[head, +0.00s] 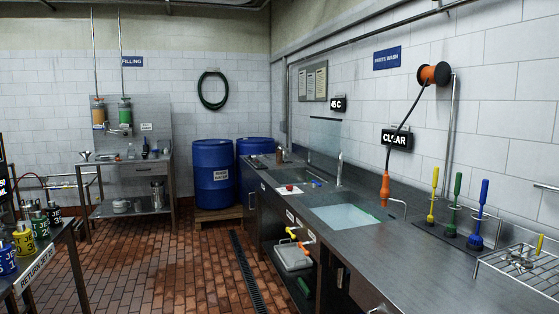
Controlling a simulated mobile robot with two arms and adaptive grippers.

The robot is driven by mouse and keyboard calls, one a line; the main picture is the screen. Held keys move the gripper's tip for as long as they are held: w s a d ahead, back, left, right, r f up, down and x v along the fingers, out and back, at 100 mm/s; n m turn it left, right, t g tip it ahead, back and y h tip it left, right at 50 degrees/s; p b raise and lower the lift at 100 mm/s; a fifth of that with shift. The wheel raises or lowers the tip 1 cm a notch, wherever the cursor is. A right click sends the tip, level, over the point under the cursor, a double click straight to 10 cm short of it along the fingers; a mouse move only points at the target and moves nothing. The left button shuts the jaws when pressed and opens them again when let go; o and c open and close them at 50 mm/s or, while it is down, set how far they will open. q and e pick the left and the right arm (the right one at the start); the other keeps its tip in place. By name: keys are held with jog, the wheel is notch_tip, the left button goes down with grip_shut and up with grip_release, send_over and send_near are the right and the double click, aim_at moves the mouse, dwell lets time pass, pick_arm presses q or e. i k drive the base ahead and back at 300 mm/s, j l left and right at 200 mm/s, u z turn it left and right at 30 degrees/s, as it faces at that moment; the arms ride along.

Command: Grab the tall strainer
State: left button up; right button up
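I cannot pick out the tall strainer with certainty. A tall shiny metal cylinder (157,195) stands upright on the lower shelf of the filling bench at the back left; it is too small to tell whether it is a strainer. A metal rack (520,262) at the right front holds small metal parts, too unclear to name. Neither of my grippers is in view.
The filling bench (137,168) stands at the back left, with blue drums (213,172) beside it. A long steel sink counter (400,248) runs along the right. A labelled bench (38,275) with several cans is at the left. The brick floor (165,260) between is clear.

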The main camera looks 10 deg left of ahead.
aim_at(278, 153)
jog(key=i+j+u, duration=0.5)
jog(key=i, duration=0.25)
jog(key=i+j+u, duration=0.25)
jog(key=i, duration=0.8)
jog(key=i+u, duration=0.3)
jog(key=i, duration=3)
jog(key=i+z, duration=0.4)
jog(key=i, duration=0.15)
jog(key=i+j+z, duration=0.8)
jog(key=i, duration=0.15)
jog(key=i+l, duration=0.05)
jog(key=l, duration=0.05)
